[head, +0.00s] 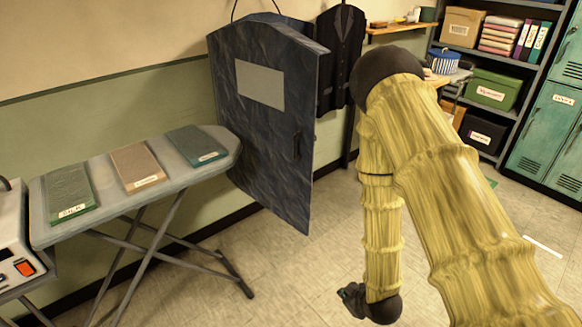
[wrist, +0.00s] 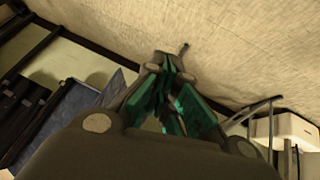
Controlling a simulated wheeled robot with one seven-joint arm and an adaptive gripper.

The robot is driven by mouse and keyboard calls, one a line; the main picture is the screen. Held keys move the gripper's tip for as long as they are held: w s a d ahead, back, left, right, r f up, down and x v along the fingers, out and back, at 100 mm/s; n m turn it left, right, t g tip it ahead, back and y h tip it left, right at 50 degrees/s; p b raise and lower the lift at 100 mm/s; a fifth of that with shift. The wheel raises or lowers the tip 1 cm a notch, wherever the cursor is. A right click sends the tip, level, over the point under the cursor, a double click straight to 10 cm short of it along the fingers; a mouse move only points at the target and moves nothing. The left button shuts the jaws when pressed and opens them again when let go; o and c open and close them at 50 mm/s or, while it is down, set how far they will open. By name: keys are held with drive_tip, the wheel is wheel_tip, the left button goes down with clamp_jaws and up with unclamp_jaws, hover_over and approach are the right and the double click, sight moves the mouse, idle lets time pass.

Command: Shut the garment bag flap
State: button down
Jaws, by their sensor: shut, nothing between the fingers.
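The garment bag (head: 276,130) is a dark blue-grey upright case hanging against the wall in the middle of the head view. Its front flap has a pale grey window panel (head: 260,85) and a dark handle (head: 297,145) near its right edge. The flap stands out at an angle from the wall, so it looks swung open; the inside is hidden. My gripper (head: 352,297) is low over the floor, to the right of the bag and well apart from it. In the wrist view its fingers (wrist: 172,68) are shut and empty. A blue-grey panel, probably the bag (wrist: 58,125), shows at the left there.
An ironing board (head: 105,185) with several labelled fabric pieces stands left of the bag, beside a white machine (head: 18,250). A dark vest (head: 340,55) hangs behind the bag. Shelves (head: 495,60) and teal lockers (head: 555,110) stand at the right. The floor before the bag is clear.

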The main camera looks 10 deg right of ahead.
drive_tip(key=w+a+r+n+t+y+b, duration=0.25)
drive_tip(key=w+r+n, duration=0.3)
drive_tip(key=w, duration=0.45)
drive_tip(key=w+a+r+n+t+y+b, duration=0.1)
drive_tip(key=w+a+r+n+t+b, duration=0.2)
drive_tip(key=w+r, duration=0.45)
drive_tip(key=w+a+r+n+t+y+b, duration=0.25)
drive_tip(key=w+r+n+y+b, duration=0.5)
drive_tip(key=r, duration=0.65)
drive_tip(key=w+a+n+h+p, duration=0.1)
drive_tip(key=w+a+n+p, duration=0.1)
drive_tip(key=w, duration=0.9)
drive_tip(key=shift+w+a+g+h+p, duration=0.3)
drive_tip(key=shift+a+g+p, duration=0.15)
drive_tip(key=shift+a, duration=0.7)
drive_tip(key=shift+d+f, duration=0.1)
